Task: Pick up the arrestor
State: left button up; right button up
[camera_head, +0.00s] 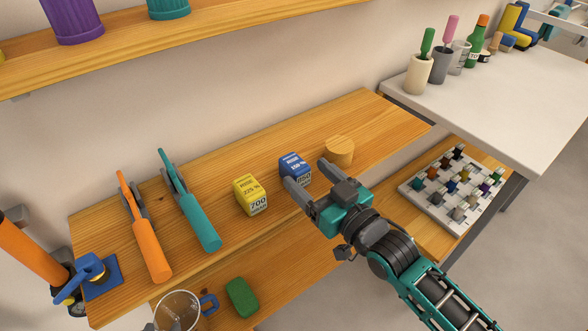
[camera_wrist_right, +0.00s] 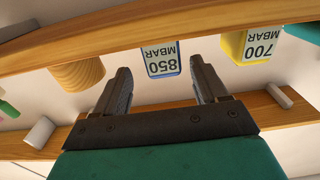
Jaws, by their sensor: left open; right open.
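No object is labelled as an arrestor, so I cannot tell which one it is. A blue block (camera_head: 295,168) with a white label stands on the wooden shelf; in the right wrist view it (camera_wrist_right: 161,58) reads 850 MBAR. A yellow block (camera_head: 250,194) marked 700 stands to its left and also shows in the wrist view (camera_wrist_right: 248,46). My right gripper (camera_head: 307,176) is open and empty, its two fingers pointing at the blue block. In the wrist view the blue block lies between and beyond the fingertips (camera_wrist_right: 161,78). My left gripper is not in view.
A wooden cylinder (camera_head: 339,151) stands just right of the blue block. Teal-handled (camera_head: 201,222) and orange-handled (camera_head: 151,251) tools lie at left. A blue valve handle (camera_head: 90,269) is at the far left. A rack of small pieces (camera_head: 420,199) sits at right. The shelf's right end is clear.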

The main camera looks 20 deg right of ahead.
aim_at(293, 160)
jog(key=shift+a+x, duration=0.1)
jog(key=shift+x, duration=1.3)
jog(key=shift+a+x, duration=0.15)
jog(key=shift+x, duration=1.25)
jog(key=shift+s+f, duration=0.1)
jog(key=shift+s, duration=0.05)
jog(key=c, duration=1)
